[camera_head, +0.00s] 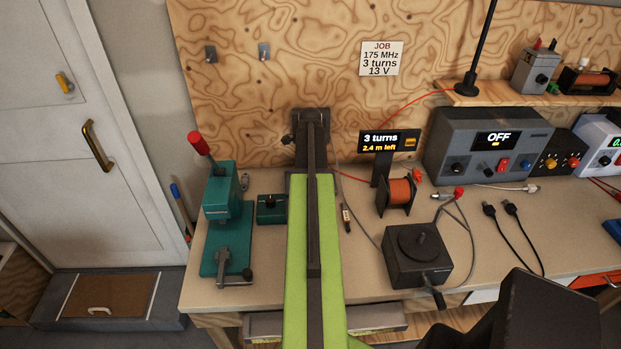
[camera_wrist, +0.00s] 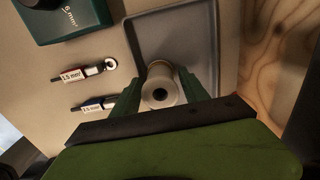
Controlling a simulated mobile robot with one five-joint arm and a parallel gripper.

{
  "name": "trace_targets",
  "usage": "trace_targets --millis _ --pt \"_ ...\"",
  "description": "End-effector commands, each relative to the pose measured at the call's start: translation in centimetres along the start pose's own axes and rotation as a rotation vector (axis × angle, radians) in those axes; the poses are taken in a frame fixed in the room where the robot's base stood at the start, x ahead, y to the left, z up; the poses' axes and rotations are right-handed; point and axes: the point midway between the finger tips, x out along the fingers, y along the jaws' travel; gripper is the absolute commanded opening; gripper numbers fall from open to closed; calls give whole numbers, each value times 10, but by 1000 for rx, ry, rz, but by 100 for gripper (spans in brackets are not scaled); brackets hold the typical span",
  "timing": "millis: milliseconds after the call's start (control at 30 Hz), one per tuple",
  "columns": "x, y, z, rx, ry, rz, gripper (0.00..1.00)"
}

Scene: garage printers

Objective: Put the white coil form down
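The white coil form (camera_wrist: 162,86) is a pale cylinder with a dark central hole, seen end-on in the wrist view. My gripper (camera_wrist: 160,88) has its green fingers against both sides of it and appears shut on it. The coil form is in front of a shallow grey tray (camera_wrist: 203,30); I cannot tell whether it touches the tray floor. In the head view my arm reaches to the back of the bench and hides the coil form and most of the tray.
Two labelled tools (camera_wrist: 90,72) lie beside the tray. The plywood wall (camera_head: 250,110) stands close behind.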

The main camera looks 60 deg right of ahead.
Motion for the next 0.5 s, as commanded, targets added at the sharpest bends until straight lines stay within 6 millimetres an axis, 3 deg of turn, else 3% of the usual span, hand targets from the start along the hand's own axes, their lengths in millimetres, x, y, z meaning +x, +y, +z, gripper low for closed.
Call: trace_targets --millis 333,500 --pt "-2 0 0 0 0 0 57" --pt "-16 0 0 0 0 0 57"
